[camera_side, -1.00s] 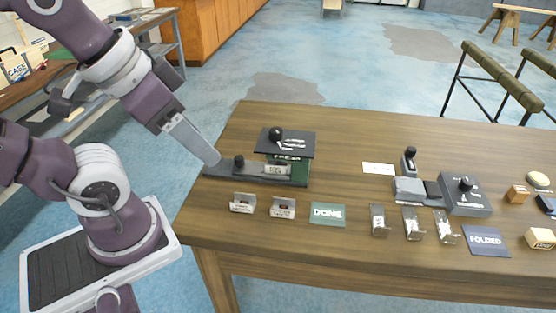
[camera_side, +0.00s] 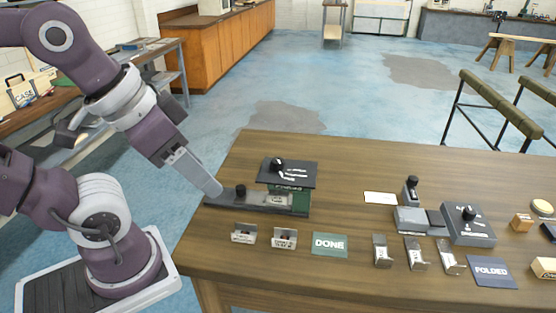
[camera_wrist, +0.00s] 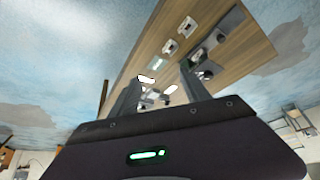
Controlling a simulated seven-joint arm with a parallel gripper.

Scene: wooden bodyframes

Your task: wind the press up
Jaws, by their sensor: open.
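The press (camera_side: 299,202) stands at the table's left end, with a dark top plate (camera_side: 300,177) over green sides and a pale piece partly hidden beneath. A black knob (camera_side: 278,165) sits on the plate. A long dark base (camera_side: 225,202) extends left, bearing a small upright black knob (camera_side: 240,191). In the side view my gripper (camera_side: 214,189) points down at the base's left end, left of that knob. Contact cannot be told. In the wrist view my gripper (camera_wrist: 160,88) has its fingers apart, with no held object visible.
Small metal brackets (camera_side: 243,233) and a green DONE card (camera_side: 329,245) lie in front of the press. A second grey device (camera_side: 467,226), a FOLDED card (camera_side: 491,271) and small blocks are farther right. The table behind the press is clear.

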